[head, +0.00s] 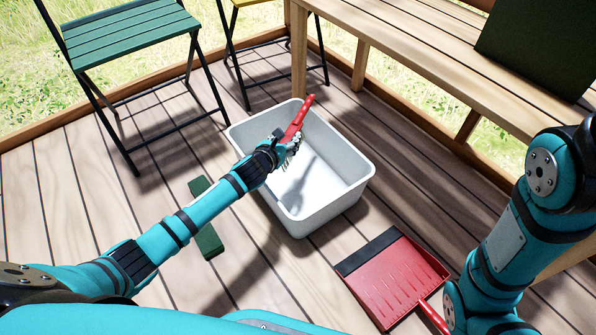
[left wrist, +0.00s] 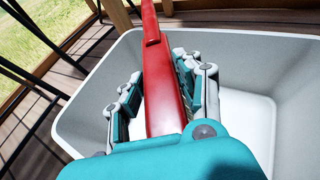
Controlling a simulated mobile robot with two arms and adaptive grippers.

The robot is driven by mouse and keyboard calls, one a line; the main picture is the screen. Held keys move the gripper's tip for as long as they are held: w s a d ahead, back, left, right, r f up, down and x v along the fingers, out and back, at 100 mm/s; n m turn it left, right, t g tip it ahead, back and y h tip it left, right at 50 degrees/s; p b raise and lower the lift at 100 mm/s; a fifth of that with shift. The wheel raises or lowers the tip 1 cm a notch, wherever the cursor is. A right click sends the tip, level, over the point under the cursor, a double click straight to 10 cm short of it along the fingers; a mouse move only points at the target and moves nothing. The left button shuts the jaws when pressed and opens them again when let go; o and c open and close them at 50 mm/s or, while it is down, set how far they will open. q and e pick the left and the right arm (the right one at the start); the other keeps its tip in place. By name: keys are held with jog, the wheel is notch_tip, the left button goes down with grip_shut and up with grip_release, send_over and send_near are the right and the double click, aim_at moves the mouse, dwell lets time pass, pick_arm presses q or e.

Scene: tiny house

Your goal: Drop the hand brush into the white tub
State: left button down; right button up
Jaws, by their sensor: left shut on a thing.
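The white tub (head: 327,213) stands on the wooden deck in the middle of the head view. My left gripper (head: 289,146) is over the tub, toward its left side, shut on the red hand brush (head: 301,115). The brush's red handle points up toward the tub's far rim. In the left wrist view the red brush (left wrist: 165,85) lies between the two fingers of my left gripper (left wrist: 155,90), with the tub (left wrist: 245,60) around and below.
A red dustpan (head: 394,280) lies on the deck right of the tub. A dark green block (head: 208,241) lies partly under my left arm. A green folding chair (head: 130,36) stands at the upper left, a wooden bench (head: 420,40) at the upper right.

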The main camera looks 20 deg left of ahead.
pick_arm(q)
jog(key=c, duration=0.8)
grip_release()
jog(key=v, duration=1.2)
